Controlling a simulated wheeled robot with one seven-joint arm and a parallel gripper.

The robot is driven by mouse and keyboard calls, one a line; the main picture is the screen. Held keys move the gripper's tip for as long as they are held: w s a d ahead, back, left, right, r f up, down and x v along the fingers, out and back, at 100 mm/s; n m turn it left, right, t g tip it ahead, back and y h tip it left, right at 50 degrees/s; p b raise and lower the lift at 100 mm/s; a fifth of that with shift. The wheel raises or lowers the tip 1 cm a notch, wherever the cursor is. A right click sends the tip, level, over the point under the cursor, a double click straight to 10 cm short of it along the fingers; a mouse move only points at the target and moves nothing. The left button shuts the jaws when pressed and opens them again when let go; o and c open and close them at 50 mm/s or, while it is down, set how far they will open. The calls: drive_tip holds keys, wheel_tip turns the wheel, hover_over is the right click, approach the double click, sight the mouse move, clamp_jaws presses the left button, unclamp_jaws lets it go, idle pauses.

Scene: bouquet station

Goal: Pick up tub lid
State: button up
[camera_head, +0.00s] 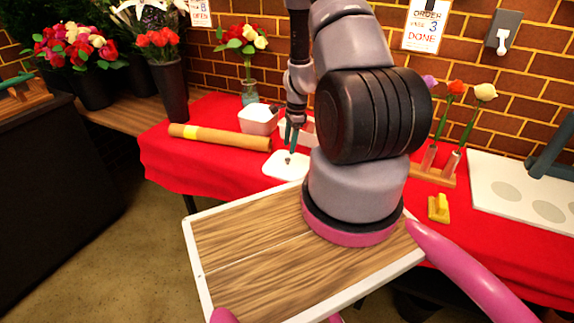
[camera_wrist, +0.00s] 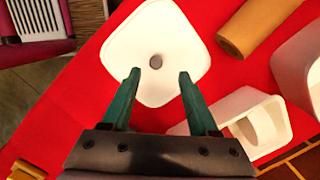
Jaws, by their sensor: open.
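The tub lid (camera_head: 287,165) is a white rounded square lying flat on the red cloth near the table's front edge. In the wrist view the lid (camera_wrist: 130,42) shows a small grey knob (camera_wrist: 155,61) at its middle. My gripper (camera_head: 290,150) is over the lid, pointing down. In the wrist view my gripper (camera_wrist: 156,76) is open, with its two green fingers apart, one to each side of the knob as seen from above. Nothing is between the fingers except the view of the lid. How high the fingertips are above the lid is hard to tell.
A white tub (camera_head: 259,121) stands behind the lid, and a brown paper roll (camera_head: 220,137) lies to its left. A white open container (camera_wrist: 262,122) lies close to the right finger. A wooden flower stand (camera_head: 430,175) and yellow block (camera_head: 438,208) are at right.

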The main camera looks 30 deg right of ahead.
sight(288, 158)
drive_tip(key=f, duration=0.5)
drive_tip(key=shift+s+a, duration=0.3)
drive_tip(key=shift+a, duration=0.1)
clamp_jaws()
